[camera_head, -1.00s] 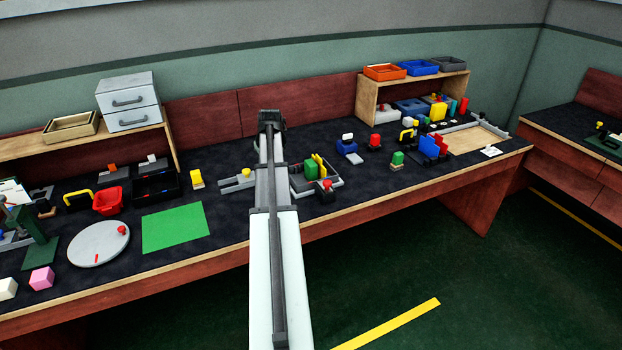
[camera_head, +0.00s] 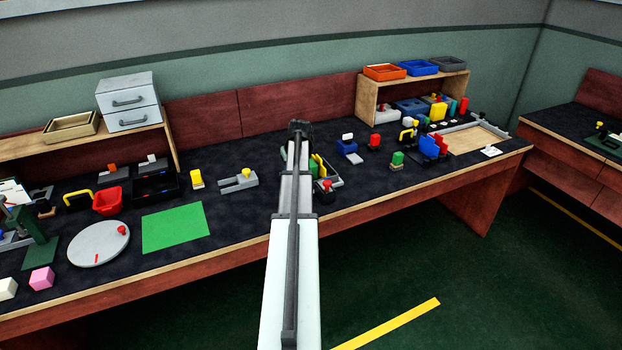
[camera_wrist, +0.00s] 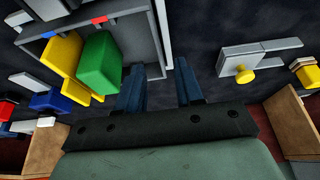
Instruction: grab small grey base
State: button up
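I cannot tell for sure which piece is the small grey base. One candidate is the grey slotted piece with a yellow knob (camera_head: 238,181), lying flat on the dark bench top; it also shows at the right in the wrist view (camera_wrist: 262,48).
My arm hides part of the tray area in the head view. Blue, red and yellow pieces crowd the right. Bare bench lies behind the slotted piece.

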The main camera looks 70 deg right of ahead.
jog(key=shift+x, duration=2.45)
jog(key=shift+w+d+f, duration=0.1)
jog(key=shift+d+f, duration=0.15)
jog(key=shift+f, duration=0.25)
jog(key=shift+f, duration=0.2)
jog(key=shift+c, duration=0.2)
grip_shut()
